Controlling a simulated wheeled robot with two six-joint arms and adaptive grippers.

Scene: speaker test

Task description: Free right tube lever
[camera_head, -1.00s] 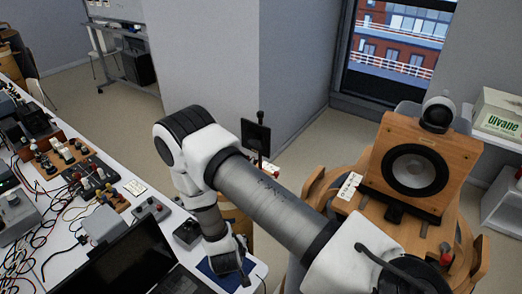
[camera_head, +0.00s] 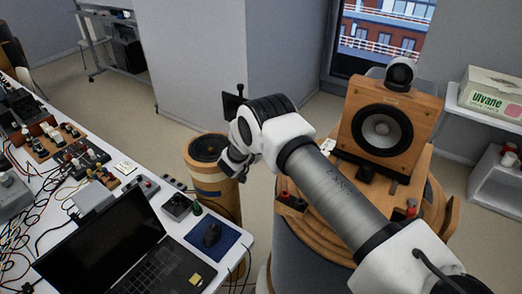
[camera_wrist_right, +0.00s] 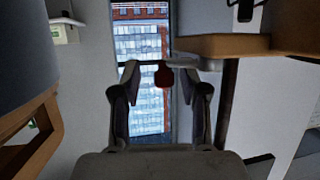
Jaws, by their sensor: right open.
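My right arm comes in from the lower right of the head view. Its gripper (camera_head: 234,163) is beside the round wooden stand, seen small and partly behind the wrist. In the right wrist view the open fingers (camera_wrist_right: 163,92) stand apart, with a red-tipped part (camera_wrist_right: 163,76), perhaps the lever, showing between them. I cannot tell its depth or whether a finger touches it. A wooden speaker (camera_head: 385,128) stands on a round wooden platform (camera_head: 352,222). Small red-topped parts sit at the platform's left edge (camera_head: 284,195) and right side (camera_head: 411,207). My left gripper is not in view.
A round wooden stand (camera_head: 207,178) is close to my gripper. A shelf with a labelled box (camera_head: 492,97) is at right.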

